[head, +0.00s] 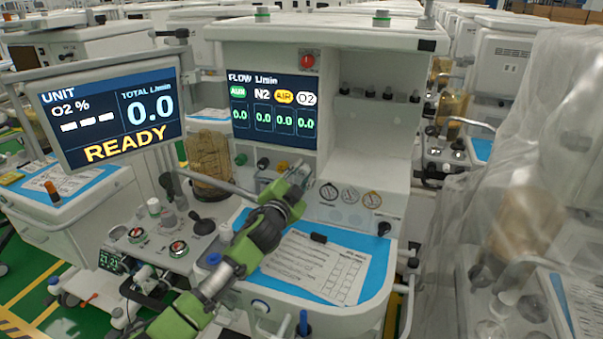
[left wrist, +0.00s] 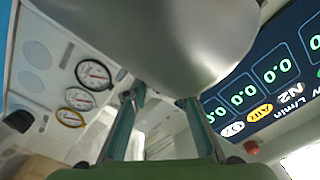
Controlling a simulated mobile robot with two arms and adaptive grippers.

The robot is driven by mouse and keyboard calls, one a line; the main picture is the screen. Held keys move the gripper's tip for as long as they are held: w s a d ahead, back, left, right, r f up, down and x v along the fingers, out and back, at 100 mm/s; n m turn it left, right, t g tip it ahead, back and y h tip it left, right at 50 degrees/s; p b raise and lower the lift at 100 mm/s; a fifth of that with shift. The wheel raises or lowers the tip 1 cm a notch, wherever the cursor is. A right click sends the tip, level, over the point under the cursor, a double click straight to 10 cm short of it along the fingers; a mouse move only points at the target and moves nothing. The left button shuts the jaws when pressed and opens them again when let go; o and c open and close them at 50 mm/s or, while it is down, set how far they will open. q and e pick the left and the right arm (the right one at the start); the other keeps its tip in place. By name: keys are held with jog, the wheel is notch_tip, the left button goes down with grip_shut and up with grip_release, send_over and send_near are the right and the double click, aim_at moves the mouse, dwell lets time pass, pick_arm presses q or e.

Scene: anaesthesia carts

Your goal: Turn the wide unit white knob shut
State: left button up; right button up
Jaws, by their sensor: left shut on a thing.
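My left gripper (head: 297,181) is at the front panel of the wide unit (head: 345,165), below its flow screen (head: 272,108). It is shut at the right end of the knob row, where the white knob sits. The knob is almost wholly hidden by the fingers, so its turn angle cannot be told. In the left wrist view the two fingers (left wrist: 158,112) reach up to a large pale grey rounded surface, which covers what lies between the tips. The flow screen reads 0.0 in every column. My right gripper is not in view.
A green knob (head: 240,159) and a black knob (head: 262,163) stand left of my gripper. Gauges (head: 349,195) are to its right. A tilted monitor (head: 113,113) reads READY. A paper form (head: 318,268) lies on the worktop. A plastic-covered cart (head: 540,190) stands at the right.

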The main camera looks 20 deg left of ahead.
pick_arm(q)
jog(key=o, duration=0.8)
jog(key=shift+o, duration=0.2)
jog(key=s, duration=1.2)
jog(key=shift+a, duration=0.15)
